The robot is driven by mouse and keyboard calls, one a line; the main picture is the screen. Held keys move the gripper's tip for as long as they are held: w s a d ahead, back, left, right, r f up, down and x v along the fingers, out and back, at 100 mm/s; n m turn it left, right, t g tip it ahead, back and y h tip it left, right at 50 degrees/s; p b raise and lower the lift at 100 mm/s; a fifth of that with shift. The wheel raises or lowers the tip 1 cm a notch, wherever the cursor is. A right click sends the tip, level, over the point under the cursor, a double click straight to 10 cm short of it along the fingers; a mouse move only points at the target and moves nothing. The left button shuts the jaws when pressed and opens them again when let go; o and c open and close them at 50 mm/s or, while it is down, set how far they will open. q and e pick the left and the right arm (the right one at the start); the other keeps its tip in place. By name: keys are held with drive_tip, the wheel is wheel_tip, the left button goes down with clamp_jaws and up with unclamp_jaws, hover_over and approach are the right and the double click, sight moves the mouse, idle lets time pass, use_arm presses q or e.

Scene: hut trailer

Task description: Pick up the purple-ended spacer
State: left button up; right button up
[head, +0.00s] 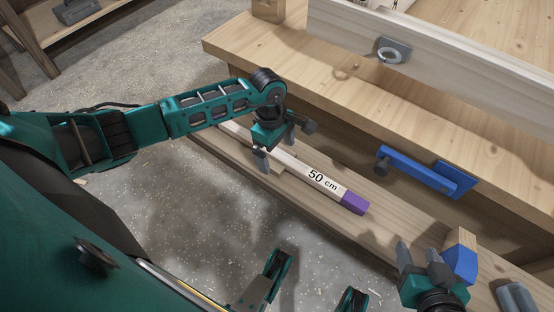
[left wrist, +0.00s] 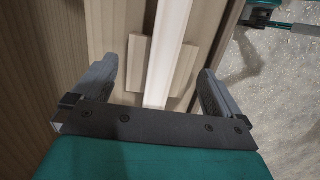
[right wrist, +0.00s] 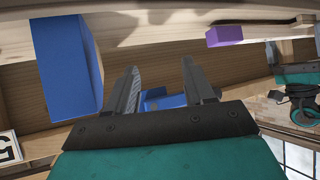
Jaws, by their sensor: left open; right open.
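The spacer (head: 324,182) is a long pale bar marked "50 cm" with a purple end (head: 354,203). It lies along the low wooden ledge of the bench. My left gripper (head: 280,143) is over its pale part, left of the label. In the left wrist view the pale bar (left wrist: 164,50) runs between the open fingers of my left gripper (left wrist: 172,54), with a gap on each side. My right gripper (head: 418,250) is open and empty, right of the purple end. The purple end also shows in the right wrist view (right wrist: 224,36), apart from the right gripper (right wrist: 159,66).
A small wooden block (left wrist: 136,62) lies under the bar. A blue bracket (head: 420,172) is fixed to the bench front. A wooden block with a blue face (head: 461,262) is close beside my right gripper. The bench top (head: 300,75) overhangs behind the ledge.

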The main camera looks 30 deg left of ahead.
use_arm(q)
drive_tip(key=shift+f, duration=0.6)
drive_tip(key=shift+r, duration=0.1)
drive_tip(key=c, duration=1.4)
drive_tip(key=shift+r, duration=0.1)
